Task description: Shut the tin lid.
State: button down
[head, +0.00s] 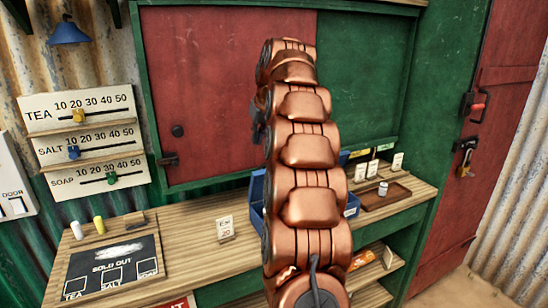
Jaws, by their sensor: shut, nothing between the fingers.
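No tin with a lid can be made out for certain. A blue open container (256,194) stands on the wooden counter, mostly hidden behind my copper arm. It may be a tray or box, and I cannot see a lid on it. A small pale cylinder (383,188) stands on a brown tray at the right of the counter; it is too small to tell whether it is a tin. My arm rises through the middle of the view.
The wooden counter (185,245) bears a sold-out board (118,252), small cylinders and a price card (225,229) on the left. The brown tray (372,205) sits at the right. A red sliding panel (225,75) stands behind. Shelves are below the counter.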

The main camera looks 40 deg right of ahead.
jog(key=d, duration=0.6)
notch_tip(320, 180, down, 9)
jog(key=d+h+p, duration=0.1)
jog(key=p, duration=0.2)
jog(key=shift+w+r+m, duration=0.15)
jog(key=shift+w+m, duration=0.05)
jog(key=shift+m, duration=0.1)
dwell(0.3)
jog(key=shift+d, duration=0.1)
jog(key=shift+s+t, duration=0.15)
jog(key=shift+t, duration=0.15)
